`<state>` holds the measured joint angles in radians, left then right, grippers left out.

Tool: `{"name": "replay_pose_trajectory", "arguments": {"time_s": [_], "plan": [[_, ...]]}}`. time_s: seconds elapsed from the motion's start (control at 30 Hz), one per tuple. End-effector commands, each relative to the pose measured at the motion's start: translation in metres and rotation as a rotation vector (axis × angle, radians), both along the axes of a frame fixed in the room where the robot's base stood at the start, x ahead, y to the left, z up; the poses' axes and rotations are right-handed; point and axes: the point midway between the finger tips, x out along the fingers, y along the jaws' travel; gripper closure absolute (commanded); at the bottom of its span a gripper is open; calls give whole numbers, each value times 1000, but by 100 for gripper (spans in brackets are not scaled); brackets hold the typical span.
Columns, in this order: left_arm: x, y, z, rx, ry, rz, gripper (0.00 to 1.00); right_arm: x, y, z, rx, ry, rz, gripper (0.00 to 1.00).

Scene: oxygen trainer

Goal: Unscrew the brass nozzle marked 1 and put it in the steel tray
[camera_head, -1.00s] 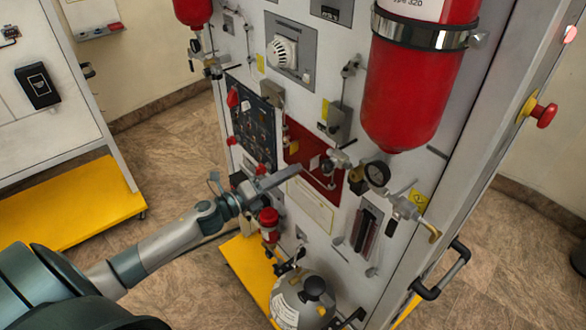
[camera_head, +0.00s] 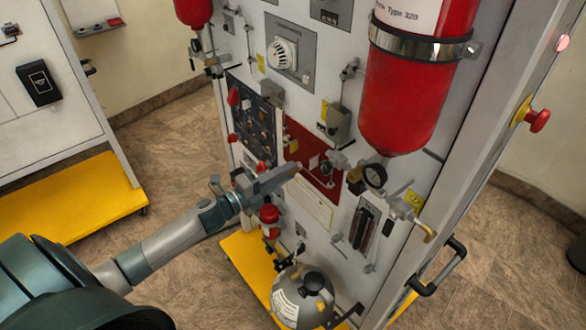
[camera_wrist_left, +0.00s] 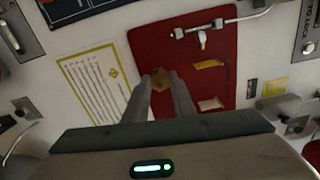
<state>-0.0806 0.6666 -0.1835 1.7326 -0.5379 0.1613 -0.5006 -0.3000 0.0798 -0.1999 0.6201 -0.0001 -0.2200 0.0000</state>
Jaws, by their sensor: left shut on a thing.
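My left gripper (camera_head: 292,171) reaches in from the left to the red panel (camera_head: 322,180) on the trainer's front. In the left wrist view, its two fingers (camera_wrist_left: 160,84) are close together, shut on a small brass nozzle (camera_wrist_left: 160,77) in front of the red panel's left edge. The mark on the nozzle is too small to read, and the fingers hide part of it. I cannot tell whether it still touches the panel. I cannot make out the steel tray with certainty in either view. My right gripper is not in view.
A large red cylinder (camera_head: 405,100) and a pressure gauge (camera_head: 374,176) stick out to the right. A steel pipe fitting (camera_wrist_left: 203,31) crosses the red panel's top. A grey tank (camera_head: 302,297) stands below. A white instruction sheet (camera_wrist_left: 96,84) lies left of the fingers.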

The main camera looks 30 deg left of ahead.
Motion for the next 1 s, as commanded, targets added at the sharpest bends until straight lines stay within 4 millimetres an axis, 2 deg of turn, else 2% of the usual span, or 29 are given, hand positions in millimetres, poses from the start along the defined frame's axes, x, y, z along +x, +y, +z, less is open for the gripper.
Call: {"name": "replay_pose_trajectory", "arguments": {"time_s": [0.13,0.27,0.4,0.67,1.0], "plan": [[0,0,3,-61,25,0,100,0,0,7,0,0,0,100],[0,1,2,-202,85,1,100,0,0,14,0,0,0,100],[0,0,0,-276,114,0,100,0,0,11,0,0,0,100],[0,0,0,-287,119,0,100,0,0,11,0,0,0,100],[0,0,0,-553,229,0,100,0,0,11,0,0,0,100]]}}
